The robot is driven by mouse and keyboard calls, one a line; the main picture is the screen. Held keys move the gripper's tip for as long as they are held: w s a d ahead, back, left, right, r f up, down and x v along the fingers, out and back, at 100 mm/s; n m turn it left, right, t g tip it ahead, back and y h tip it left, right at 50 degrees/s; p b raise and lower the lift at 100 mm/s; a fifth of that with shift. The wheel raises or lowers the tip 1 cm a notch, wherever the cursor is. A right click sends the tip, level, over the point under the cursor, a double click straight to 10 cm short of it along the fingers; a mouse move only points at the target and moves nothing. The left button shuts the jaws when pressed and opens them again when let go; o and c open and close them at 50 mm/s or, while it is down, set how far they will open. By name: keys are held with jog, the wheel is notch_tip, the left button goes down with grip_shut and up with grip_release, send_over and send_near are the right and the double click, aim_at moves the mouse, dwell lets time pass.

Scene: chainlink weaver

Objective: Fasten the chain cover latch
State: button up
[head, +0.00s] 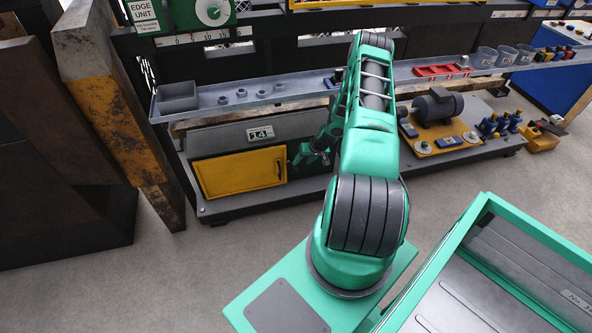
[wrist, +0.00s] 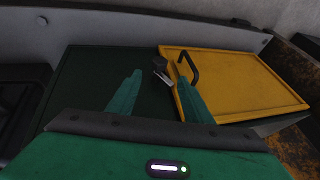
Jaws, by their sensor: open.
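The yellow chain cover (head: 240,173) is on the front of a grey housing marked 14, low on the machine. It also shows in the wrist view (wrist: 245,80), with a black bar handle (wrist: 192,68) near its edge. A small grey and black latch (wrist: 161,70) sits at that edge, beside a dark green panel (wrist: 80,80). I cannot tell whether the latch is engaged or the cover fully flush. My gripper (wrist: 159,76) is open and empty, its teal fingers apart on either side of the latch in the picture. In the head view my gripper (head: 306,155) is just right of the cover, partly hidden by my arm.
A grey shelf (head: 250,98) with several small parts runs above the housing. A motor (head: 437,107) stands on a board to the right. A worn yellow and brown post (head: 115,125) stands at the left.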

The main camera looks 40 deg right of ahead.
aim_at(295, 169)
jog(key=x, duration=1)
jog(key=shift+w+f, duration=0.15)
jog(key=shift+f, duration=0.15)
jog(key=c, duration=1.1)
